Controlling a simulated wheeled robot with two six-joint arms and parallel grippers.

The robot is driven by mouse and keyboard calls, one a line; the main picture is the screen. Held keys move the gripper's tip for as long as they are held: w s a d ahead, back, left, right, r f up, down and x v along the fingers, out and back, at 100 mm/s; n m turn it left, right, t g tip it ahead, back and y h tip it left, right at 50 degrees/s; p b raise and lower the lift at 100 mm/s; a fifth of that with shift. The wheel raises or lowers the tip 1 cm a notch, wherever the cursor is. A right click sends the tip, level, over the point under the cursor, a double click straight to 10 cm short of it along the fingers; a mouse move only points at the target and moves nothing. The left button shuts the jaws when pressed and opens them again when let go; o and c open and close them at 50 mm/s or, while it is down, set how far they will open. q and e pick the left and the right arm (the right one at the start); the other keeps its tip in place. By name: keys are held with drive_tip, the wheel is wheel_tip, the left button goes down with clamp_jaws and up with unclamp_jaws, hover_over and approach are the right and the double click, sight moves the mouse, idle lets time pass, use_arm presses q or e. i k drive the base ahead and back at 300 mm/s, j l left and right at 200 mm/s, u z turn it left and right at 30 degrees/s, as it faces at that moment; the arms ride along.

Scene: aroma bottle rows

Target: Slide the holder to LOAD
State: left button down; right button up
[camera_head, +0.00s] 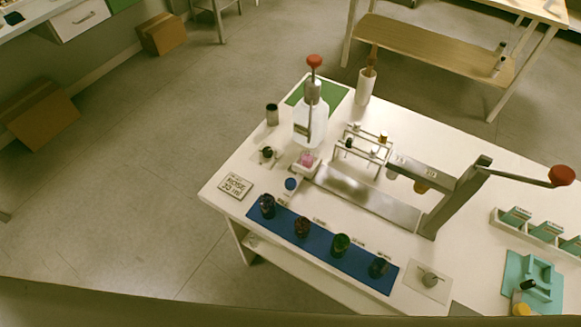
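A small pale holder with a pinkish top (306,161) sits at the left end of a flat metal slide track (365,196) on the white table. It is directly below the clear dispenser bottle (311,122) with a red knob. The right end of the track lies at the foot of a grey lever press (455,195) with a red ball handle. The small labels on and around the track are too small to read, so I cannot tell which end is LOAD. Neither of my grippers shows in the head view.
A blue mat (322,243) with several dark bottles lies along the table's front edge. A small wire rack (362,147) stands behind the track. A sign card (235,186) lies at the left, and a teal fixture (533,279) stands at the right.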

sight(292, 184)
drive_tip(key=k+j+z, duration=0.55)
drive_tip(key=k, duration=0.15)
drive_tip(key=k+j+z, duration=0.1)
drive_tip(key=k+z, duration=0.2)
drive_tip(key=k, duration=0.1)
